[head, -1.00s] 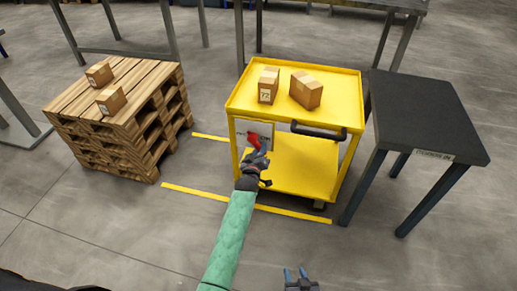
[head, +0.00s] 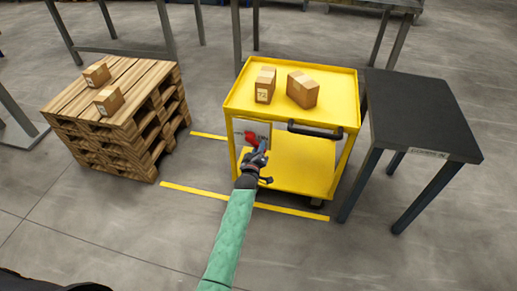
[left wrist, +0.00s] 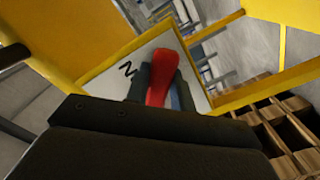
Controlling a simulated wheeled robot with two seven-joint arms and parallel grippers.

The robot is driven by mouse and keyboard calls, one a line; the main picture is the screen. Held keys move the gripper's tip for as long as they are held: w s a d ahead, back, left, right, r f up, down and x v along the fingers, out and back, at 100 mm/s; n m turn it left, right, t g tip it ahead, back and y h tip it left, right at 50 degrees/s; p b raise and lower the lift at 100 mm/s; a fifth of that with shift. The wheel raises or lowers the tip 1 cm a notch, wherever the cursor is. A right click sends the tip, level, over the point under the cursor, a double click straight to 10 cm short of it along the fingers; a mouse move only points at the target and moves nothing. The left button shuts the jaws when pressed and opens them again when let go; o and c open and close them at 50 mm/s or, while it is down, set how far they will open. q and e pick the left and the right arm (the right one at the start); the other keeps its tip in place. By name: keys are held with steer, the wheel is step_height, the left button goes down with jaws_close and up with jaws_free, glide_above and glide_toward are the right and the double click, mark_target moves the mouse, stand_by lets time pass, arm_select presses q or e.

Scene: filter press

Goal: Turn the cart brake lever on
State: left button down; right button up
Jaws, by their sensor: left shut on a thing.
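The yellow cart (head: 305,170) stands in the middle of the head view. A pale lettered plate sits on its front left (head: 264,128), with the red brake lever (head: 251,139) in front of it. My left gripper (head: 258,150) is shut on the red lever. In the left wrist view the red lever (left wrist: 170,64) runs up between the two dark fingers (left wrist: 163,85), in front of the white plate (left wrist: 128,68). The gripper hides the lever's lower part. My right gripper is not in view.
Two cardboard boxes (head: 302,90) lie on the cart top, below which is a black handle (head: 315,129). A dark table (head: 420,115) stands close at the right. A pallet stack (head: 120,120) with boxes stands at the left. The floor in front is clear.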

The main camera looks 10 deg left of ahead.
arm_select(q)
steer(key=c, duration=1.2)
jaws_free()
steer(key=s, duration=0.7)
steer(key=shift+s, duration=0.4)
steer(key=shift+a, duration=0.15)
